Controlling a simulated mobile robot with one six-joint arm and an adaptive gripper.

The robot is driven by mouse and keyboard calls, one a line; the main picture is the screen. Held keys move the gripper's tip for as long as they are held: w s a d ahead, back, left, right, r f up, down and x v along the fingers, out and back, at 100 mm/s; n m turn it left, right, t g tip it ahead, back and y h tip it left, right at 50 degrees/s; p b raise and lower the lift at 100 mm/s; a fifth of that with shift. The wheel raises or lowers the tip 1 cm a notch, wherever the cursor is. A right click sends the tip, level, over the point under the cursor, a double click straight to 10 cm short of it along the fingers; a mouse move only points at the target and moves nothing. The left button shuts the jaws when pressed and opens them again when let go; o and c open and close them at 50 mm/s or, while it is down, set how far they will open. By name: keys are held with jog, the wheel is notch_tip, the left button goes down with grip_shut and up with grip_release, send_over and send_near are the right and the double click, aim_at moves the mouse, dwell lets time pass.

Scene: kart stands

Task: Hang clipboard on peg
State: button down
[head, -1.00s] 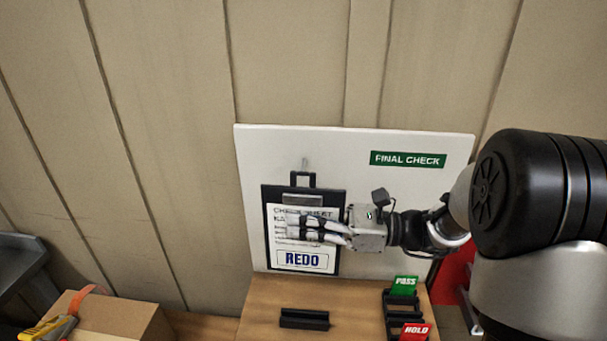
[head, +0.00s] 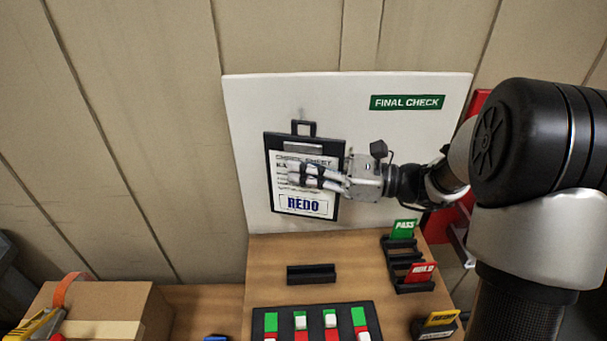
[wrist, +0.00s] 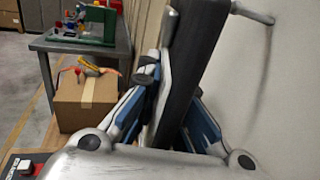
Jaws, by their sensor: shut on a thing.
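The clipboard (head: 272,190) is dark, with a white sheet marked REDO and a square hanging loop (head: 303,128) at its top. My gripper (head: 298,176) is shut on it from the right side and holds it in front of the white board (head: 410,135), tilted slightly. The peg (head: 301,112) shows on the board just above the loop, and the loop is not around it. In the wrist view the clipboard (wrist: 195,55) is seen edge-on between my fingers (wrist: 165,105), with a peg (wrist: 252,13) at upper right. The depth gap to the board is hard to judge.
A FINAL CHECK sign (head: 407,102) is on the board. Below stand a black slotted holder (head: 311,274), a rack with PASS (head: 404,229) and HOLD (head: 421,272) cards, and a red-green switch panel (head: 315,318). A cardboard box (head: 95,305) is at lower left.

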jog(key=w+f, duration=0.1)
jog(key=w, duration=0.5)
jog(key=shift+w+f, duration=0.15)
jog(key=shift+w, duration=0.2)
dwell(0.4)
dwell(0.6)
jog(key=c, duration=1.9)
grip_release()
jog(key=shift+w, duration=0.1)
jog(key=shift+c, duration=0.2)
jog(key=shift+o, duration=1.3)
jog(key=shift+d, duration=0.1)
